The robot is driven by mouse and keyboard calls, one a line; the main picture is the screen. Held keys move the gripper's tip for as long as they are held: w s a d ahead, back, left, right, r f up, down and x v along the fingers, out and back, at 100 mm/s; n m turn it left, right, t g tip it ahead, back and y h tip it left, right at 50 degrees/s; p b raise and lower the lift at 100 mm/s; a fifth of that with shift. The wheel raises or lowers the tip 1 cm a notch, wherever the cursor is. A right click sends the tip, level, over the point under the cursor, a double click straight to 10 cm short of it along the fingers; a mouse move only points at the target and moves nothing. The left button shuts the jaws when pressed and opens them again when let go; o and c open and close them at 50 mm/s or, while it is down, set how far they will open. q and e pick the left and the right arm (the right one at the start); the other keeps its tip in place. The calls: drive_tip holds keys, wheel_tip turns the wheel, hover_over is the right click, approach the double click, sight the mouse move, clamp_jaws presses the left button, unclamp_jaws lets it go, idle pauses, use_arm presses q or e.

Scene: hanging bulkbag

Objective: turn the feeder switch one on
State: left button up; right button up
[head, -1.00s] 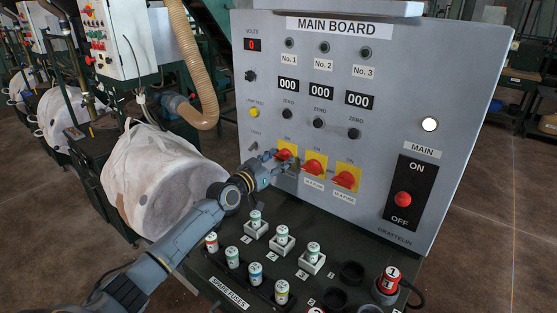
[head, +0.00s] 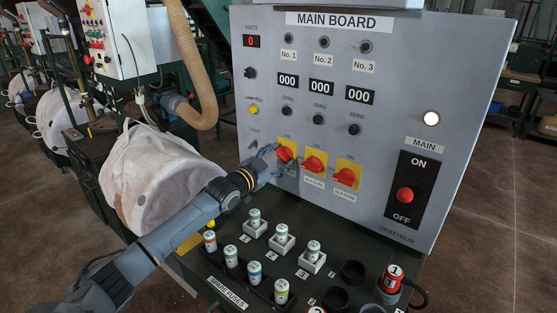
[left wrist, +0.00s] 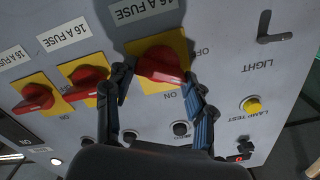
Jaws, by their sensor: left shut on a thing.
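Feeder switch one is the leftmost red rotary knob (head: 285,153) on a yellow plate, low on the grey main board (head: 400,130). In the left wrist view the same knob (left wrist: 160,64) appears upside down, with ON and OFF marked beside its plate. My left gripper (head: 277,160) is at this knob. In the left wrist view its two fingers (left wrist: 157,74) sit on either side of the knob, shut on it. The fingers partly cover the knob and plate in the head view. My right gripper is in neither view.
Two similar red switches (head: 313,164) (head: 346,176) sit close to the right. A white bulk bag (head: 150,185) hangs left.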

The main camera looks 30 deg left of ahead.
use_arm(q)
drive_tip(key=m, duration=0.5)
drive_tip(key=shift+d+m, duration=0.1)
drive_tip(key=shift+m, duration=0.2)
drive_tip(key=m, duration=0.5)
drive_tip(key=shift+d+f+m, duration=0.1)
drive_tip(key=shift+f+m, duration=0.1)
drive_tip(key=shift+m, duration=0.4)
drive_tip(key=o, duration=1.2)
drive_tip(key=shift+c, duration=0.2)
drive_tip(key=s+a, duration=0.1)
drive_tip(key=s, duration=1.1)
